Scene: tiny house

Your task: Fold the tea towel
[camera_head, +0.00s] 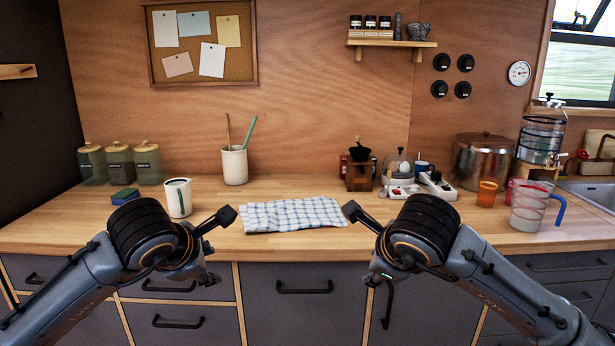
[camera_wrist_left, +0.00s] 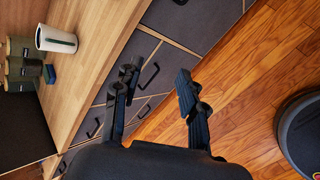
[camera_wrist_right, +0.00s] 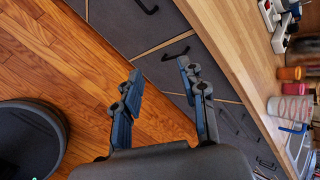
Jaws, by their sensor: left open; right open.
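The tea towel (camera_head: 294,214) is white with a blue check. It lies flat as a wide rectangle on the wooden counter (camera_head: 330,186), close to the front edge, in the head view. I cannot tell how many layers it has. My left gripper (camera_head: 217,247) is open and empty by the counter's front edge, left of the towel. My right gripper (camera_head: 366,256) is open and empty to the right of the towel. Neither touches it. Both grippers also show open in the left wrist view (camera_wrist_left: 157,78) and the right wrist view (camera_wrist_right: 160,74); the towel is in neither.
A white mug (camera_head: 178,198) and a blue-green sponge (camera_head: 125,196) stand left of the towel. A measuring jug (camera_head: 529,208) stands far right. Counter around the towel is clear.

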